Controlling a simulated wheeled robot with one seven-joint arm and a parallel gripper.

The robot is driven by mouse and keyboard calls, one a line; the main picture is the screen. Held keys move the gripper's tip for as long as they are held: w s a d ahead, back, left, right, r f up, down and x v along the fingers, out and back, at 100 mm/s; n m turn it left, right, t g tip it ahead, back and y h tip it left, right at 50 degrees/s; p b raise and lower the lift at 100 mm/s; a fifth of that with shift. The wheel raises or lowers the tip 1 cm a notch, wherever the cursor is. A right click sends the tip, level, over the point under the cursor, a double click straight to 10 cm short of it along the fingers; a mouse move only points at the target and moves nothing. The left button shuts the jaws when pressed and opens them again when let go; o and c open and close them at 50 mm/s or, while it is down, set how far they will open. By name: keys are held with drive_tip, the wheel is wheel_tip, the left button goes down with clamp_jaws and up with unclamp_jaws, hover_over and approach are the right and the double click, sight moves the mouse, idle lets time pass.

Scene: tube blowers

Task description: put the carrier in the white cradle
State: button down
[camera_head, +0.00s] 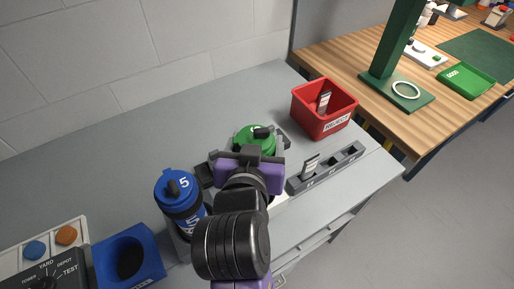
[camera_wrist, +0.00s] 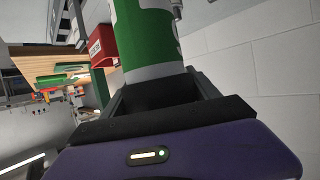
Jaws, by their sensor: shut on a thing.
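A green carrier with a white band (camera_wrist: 147,38) is between my gripper's dark fingers (camera_wrist: 160,92) in the wrist view. In the head view its green top (camera_head: 243,138) shows just beyond my gripper (camera_head: 250,153), which is shut on it. My wrist hides the carrier's lower part, so I cannot tell whether it touches the table. A small white patch (camera_head: 279,202) shows beside my wrist; I cannot tell whether it is the white cradle. A blue carrier marked 5 (camera_head: 180,195) stands upright left of my gripper.
A red bin (camera_head: 325,117) with a tag inside stands at the back right. A grey slotted rack (camera_head: 336,168) holding a tag lies right of my gripper. A blue holder (camera_head: 130,262) and a control panel (camera_head: 50,272) are front left. The grey table's back left is clear.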

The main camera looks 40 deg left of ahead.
drive_tip(key=shift+f, duration=1.2)
drive_tip(key=shift+f, duration=0.2)
drive_tip(key=shift+c, duration=0.9)
unclamp_jaws()
drive_tip(key=shift+r, duration=0.25)
drive_tip(key=v, duration=1.2)
drive_tip(key=shift+b, duration=0.45)
